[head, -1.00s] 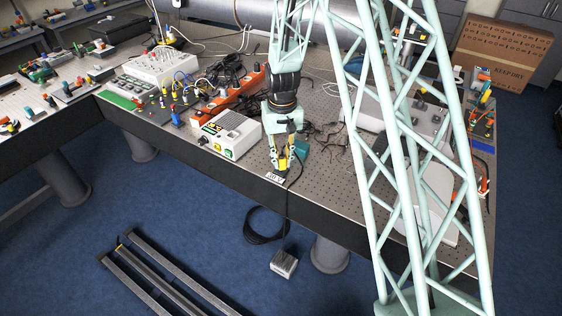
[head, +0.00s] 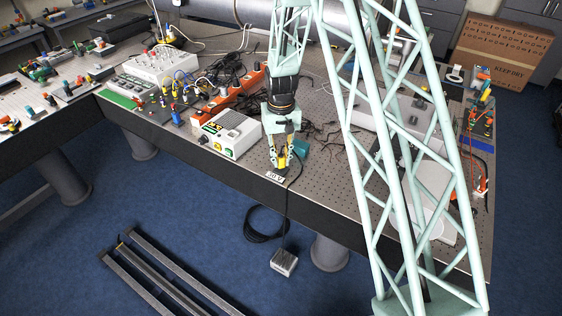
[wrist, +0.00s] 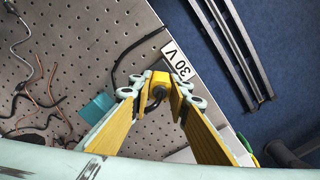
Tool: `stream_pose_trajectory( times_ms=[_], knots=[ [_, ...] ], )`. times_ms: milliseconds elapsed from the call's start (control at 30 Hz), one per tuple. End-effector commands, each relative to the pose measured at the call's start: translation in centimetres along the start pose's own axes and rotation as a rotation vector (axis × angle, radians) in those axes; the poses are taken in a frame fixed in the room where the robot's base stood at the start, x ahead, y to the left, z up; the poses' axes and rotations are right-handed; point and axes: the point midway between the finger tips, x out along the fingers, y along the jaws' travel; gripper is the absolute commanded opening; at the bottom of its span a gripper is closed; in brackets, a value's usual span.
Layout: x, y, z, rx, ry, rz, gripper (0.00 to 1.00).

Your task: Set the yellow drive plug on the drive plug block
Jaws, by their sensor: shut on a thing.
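The yellow drive plug (wrist: 156,72) is between my fingertips, with a black end and a dark cable beside it in the wrist view. My gripper (wrist: 157,88) is shut on the plug. The plug shows there as a small yellow patch (head: 282,163), partly hidden by the fingers. I cannot make out for sure which thing is the drive plug block. Whether the plug touches anything below it is unclear.
A teal box (wrist: 97,107) stands close beside my gripper. A white-and-green power unit (head: 232,135) is to the left in the head view, with an orange strip (head: 228,97) behind it. Loose cables (head: 326,134) lie to the right. The table edge drops to the floor.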

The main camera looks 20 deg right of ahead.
Motion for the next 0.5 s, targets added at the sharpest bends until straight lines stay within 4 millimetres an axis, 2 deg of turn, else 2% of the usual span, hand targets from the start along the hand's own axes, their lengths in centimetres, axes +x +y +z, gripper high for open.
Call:
stream_pose_trajectory(
  times_ms=[200, 500],
  knots=[
    [1.3, 0.0, 0.0, 0.0, 0.0, 0.0, 0.0],
    [1.5, 0.0, 0.0, 0.0, 0.0, 0.0, 0.0]
  ],
)
